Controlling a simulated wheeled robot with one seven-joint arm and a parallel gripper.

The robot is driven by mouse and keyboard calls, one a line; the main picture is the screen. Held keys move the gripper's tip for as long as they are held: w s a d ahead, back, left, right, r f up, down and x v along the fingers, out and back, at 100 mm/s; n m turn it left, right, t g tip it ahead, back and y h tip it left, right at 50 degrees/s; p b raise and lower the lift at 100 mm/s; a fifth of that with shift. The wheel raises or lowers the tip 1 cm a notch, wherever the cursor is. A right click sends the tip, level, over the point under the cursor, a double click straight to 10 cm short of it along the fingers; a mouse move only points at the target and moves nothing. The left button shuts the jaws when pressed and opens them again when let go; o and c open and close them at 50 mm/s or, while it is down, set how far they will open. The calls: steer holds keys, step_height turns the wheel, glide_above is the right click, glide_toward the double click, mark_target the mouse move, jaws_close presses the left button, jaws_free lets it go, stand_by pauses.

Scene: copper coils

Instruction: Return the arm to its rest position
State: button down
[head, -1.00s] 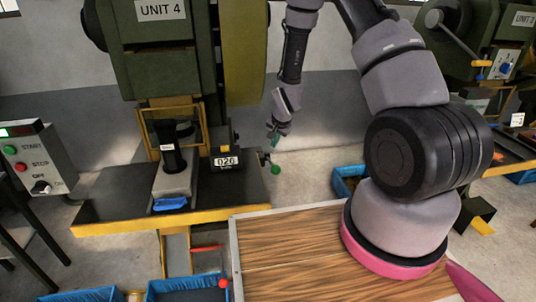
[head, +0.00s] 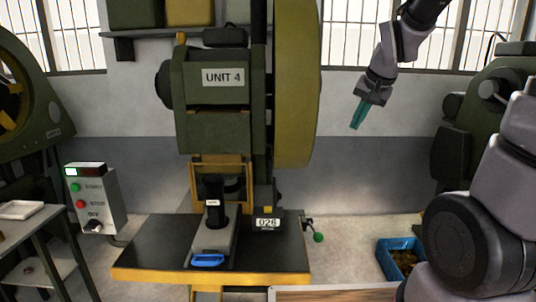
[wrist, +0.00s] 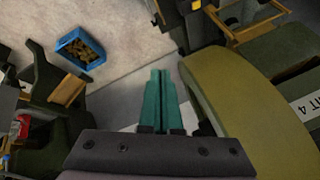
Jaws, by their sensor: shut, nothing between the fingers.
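My gripper (head: 357,122) is in the upper right of the head view, raised in the air to the right of the UNIT 4 press (head: 222,110). Its teal fingers are together and hold nothing. In the wrist view my gripper (wrist: 157,85) shows its fingers side by side, pointing towards the floor and the press's yellow-green guard. My arm comes in from the right edge of the head view, partly out of frame.
A blue crate (head: 385,259) with brownish pieces stands on the floor at right; it also shows in the wrist view (wrist: 62,44). A control box (head: 95,197) stands left of the press. Another green machine (head: 455,140) is at right. Open wall space surrounds my gripper.

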steer(key=s+r+n, duration=0.1)
steer(key=s+r, duration=0.3)
steer(key=s, duration=0.4)
steer(key=s+r+t, duration=0.1)
steer(key=s+r, duration=0.3)
steer(key=s, duration=0.4)
steer(key=shift+s+d+n+y, duration=0.25)
steer(key=shift+d+n+y, duration=0.05)
steer(key=shift+d+n, duration=0.1)
stand_by(0.9)
